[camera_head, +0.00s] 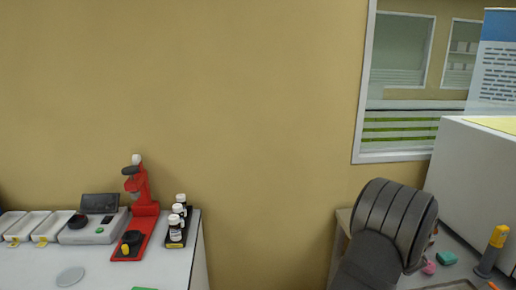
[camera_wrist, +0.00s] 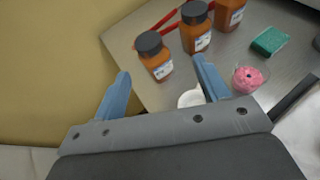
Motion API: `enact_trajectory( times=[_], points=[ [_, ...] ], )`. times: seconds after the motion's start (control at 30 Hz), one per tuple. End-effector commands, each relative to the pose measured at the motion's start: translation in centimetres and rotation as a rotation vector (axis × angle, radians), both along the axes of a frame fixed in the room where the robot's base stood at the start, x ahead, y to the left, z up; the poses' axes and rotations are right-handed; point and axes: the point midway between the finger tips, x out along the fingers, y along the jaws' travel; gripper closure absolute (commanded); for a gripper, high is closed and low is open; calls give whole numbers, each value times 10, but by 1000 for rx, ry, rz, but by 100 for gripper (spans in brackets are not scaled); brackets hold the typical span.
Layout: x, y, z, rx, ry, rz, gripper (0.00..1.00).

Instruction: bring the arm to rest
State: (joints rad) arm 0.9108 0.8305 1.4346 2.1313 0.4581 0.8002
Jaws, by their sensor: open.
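My gripper (camera_wrist: 160,90) shows in the wrist view with its two blue fingers spread apart and nothing between them. It hangs over the edge of the grey table (camera_wrist: 285,20), close to the yellow wall. In the head view my dark grey arm fills the lower right, and the gripper itself is not visible there.
In the wrist view, several amber bottles with dark caps, such as this near one (camera_wrist: 155,62), stand beyond the fingers. A pink item (camera_wrist: 246,80) and a green sponge (camera_wrist: 269,40) lie to the right. In the head view a red press (camera_head: 143,195) and white-capped bottles (camera_head: 177,220) stand at left.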

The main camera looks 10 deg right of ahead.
Motion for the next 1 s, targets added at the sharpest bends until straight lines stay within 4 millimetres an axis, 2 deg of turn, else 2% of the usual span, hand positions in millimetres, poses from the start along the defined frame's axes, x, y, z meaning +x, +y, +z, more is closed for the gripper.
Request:
enact_trajectory(
  times=[0.4,1.0],
  points=[
    [39,76,0,3,-1,116,32],
    [75,190,1,5,-1,279,32]
  ],
)
